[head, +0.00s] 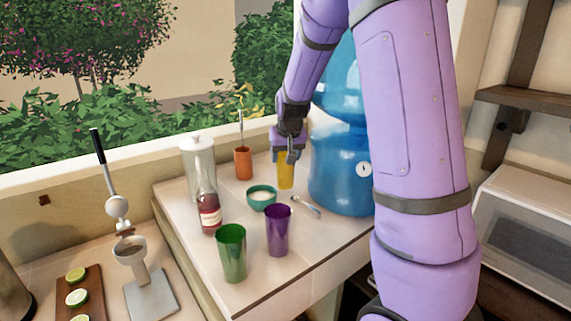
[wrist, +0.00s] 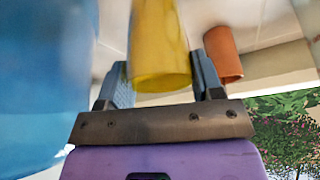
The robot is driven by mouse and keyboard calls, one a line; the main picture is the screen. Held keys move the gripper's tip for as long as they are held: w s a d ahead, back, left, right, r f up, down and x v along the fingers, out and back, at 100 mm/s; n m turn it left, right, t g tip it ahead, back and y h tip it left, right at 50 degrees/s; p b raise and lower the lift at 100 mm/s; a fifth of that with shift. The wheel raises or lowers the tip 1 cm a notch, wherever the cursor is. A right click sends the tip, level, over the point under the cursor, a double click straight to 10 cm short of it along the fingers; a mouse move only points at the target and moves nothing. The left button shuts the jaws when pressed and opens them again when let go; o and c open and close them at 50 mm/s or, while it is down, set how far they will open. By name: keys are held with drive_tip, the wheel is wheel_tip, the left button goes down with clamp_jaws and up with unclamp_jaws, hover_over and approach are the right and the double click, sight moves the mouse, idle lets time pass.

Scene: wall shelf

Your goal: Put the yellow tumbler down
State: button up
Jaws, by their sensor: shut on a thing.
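The yellow tumbler (head: 286,175) is upright at the back of the tiled counter, beside the blue water dispenser. My gripper (head: 287,155) reaches down from above and is shut on the tumbler. In the wrist view the yellow tumbler (wrist: 158,45) sits between the two fingers of my gripper (wrist: 160,80). I cannot tell whether its base touches the counter.
The blue dispenser (head: 338,165) stands close on the right. An orange cup (head: 243,163), a teal bowl (head: 262,199), a spoon (head: 308,207), a purple tumbler (head: 278,232), a green tumbler (head: 231,254) and a red bottle (head: 208,205) stand nearby. The counter's front right is clear.

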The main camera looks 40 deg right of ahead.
drive_tip(key=shift+f, duration=1.4)
drive_tip(key=shift+f, duration=0.15)
drive_tip(key=o, duration=1.3)
drive_tip(key=shift+c, duration=0.2)
